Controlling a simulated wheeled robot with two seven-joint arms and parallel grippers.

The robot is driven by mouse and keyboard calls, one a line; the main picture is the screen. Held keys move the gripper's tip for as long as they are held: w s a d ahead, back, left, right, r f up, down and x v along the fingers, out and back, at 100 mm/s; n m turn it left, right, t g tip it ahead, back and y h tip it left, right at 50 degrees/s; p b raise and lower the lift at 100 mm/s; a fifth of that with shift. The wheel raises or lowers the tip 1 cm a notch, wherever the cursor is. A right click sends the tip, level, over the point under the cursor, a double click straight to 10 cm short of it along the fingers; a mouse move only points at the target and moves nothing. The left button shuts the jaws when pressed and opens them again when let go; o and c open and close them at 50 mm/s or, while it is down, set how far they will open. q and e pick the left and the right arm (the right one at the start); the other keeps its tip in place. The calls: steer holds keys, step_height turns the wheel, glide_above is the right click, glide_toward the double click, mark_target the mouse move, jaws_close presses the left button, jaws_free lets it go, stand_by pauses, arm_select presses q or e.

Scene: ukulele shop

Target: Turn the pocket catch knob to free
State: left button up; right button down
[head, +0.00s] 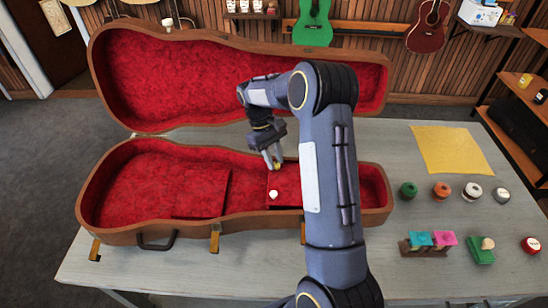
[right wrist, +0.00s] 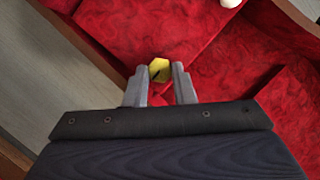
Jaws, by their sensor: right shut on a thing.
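The open ukulele case (head: 150,236) lies on the table, lined in red plush. Inside is a red pocket with a lid (head: 285,190), which carries a small white round knob (head: 273,195). The white knob also shows at the top edge of the right wrist view (right wrist: 231,3). The yellow pocket catch knob (right wrist: 159,69) has a dark mark on its face. My right gripper (head: 272,161) reaches down into the case and is shut on this yellow knob, with a finger on each side. My left gripper is out of view.
The case lid (head: 240,75) stands open behind. To the right on the table (head: 400,270) are a yellow cloth (head: 452,149), several small round jars, a block with cyan and pink pieces (head: 432,240), a green block (head: 480,252) and a red-and-white tin (head: 531,245).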

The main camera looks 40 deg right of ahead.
steer(key=c, duration=1.2)
jaws_free()
steer(key=b+v, duration=0.1)
steer(key=v, duration=0.7)
steer(key=shift+f, duration=0.1)
